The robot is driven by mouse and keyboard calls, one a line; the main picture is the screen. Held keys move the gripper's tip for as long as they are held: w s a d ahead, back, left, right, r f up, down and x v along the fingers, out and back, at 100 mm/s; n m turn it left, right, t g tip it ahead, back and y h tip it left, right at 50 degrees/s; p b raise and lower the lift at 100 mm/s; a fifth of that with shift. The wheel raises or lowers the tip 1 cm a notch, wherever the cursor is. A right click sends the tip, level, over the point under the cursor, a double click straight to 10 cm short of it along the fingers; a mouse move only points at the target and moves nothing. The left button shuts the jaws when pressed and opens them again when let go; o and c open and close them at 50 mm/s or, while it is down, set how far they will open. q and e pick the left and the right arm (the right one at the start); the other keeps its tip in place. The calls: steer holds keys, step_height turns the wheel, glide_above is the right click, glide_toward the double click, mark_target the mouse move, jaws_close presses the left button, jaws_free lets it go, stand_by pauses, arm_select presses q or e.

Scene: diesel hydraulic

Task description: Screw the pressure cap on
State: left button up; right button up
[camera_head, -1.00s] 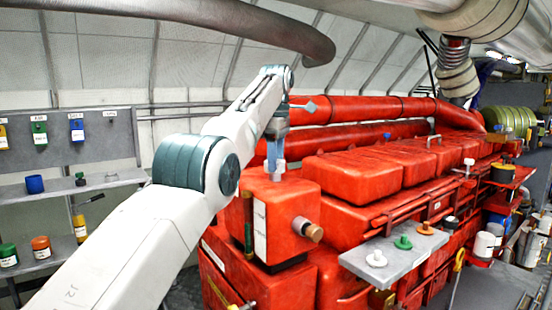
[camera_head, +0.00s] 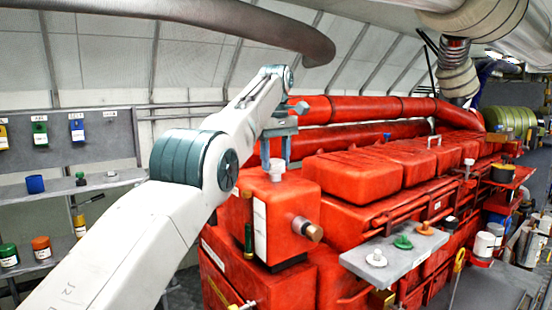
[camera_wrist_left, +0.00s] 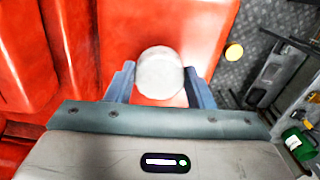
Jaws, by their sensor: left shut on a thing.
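A pale grey-white pressure cap (camera_head: 277,173) sits upright on top of the red box-shaped tank (camera_head: 283,210) at the near end of the engine. In the left wrist view it is a round whitish disc (camera_wrist_left: 160,73) between two blue-grey fingers. My left gripper (camera_head: 277,160) points down from above and is shut on the cap. The fingers (camera_wrist_left: 158,82) flank it on both sides. The neck under the cap is hidden, so I cannot tell how far it is threaded. My right gripper is not in view.
A grey shelf (camera_head: 390,262) at the engine's front holds a white, a green and an orange-brown cap. Wall shelves (camera_head: 75,190) at left carry cups and jars. A copper-tipped spout (camera_head: 308,229) sticks out of the tank. A large dark pipe (camera_head: 200,15) hangs overhead.

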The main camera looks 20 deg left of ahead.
arm_select(q)
steer(key=shift+m, duration=0.9)
steer(key=shift+c, duration=1.3)
steer(key=o, duration=1.4)
